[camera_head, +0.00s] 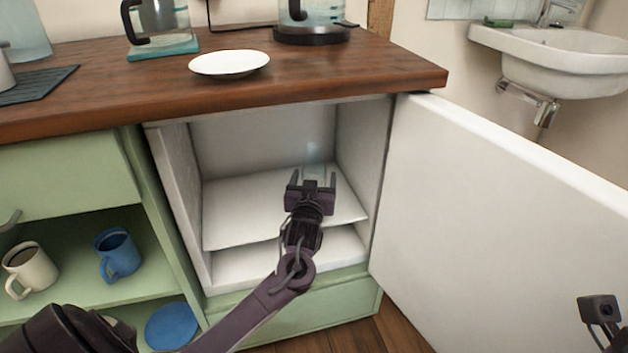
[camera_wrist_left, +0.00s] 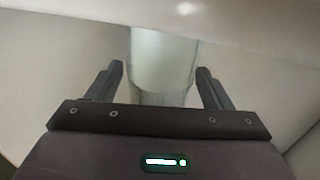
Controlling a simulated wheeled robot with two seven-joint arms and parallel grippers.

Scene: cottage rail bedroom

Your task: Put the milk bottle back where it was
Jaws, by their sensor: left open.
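My left gripper (camera_head: 311,182) reaches into the open white fridge compartment (camera_head: 265,132) over its upper shelf (camera_head: 232,212). Its two fingers are apart. A clear, pale glass bottle, seemingly the milk bottle (camera_wrist_left: 162,62), stands in front of and between the open fingers in the left wrist view. Its top is cut off and a gap shows on both sides. In the head view only a faint part of the bottle (camera_head: 316,160) shows behind the gripper; its base is hidden. My right gripper's fingers are not visible.
The white fridge door (camera_head: 500,220) is swung open to the right. A wooden counter (camera_head: 120,100) runs above, with a white plate (camera_head: 229,64) and a kettle (camera_head: 311,22). Mugs, one blue (camera_head: 118,254), stand on the green shelf at left. A sink (camera_head: 570,60) is back right.

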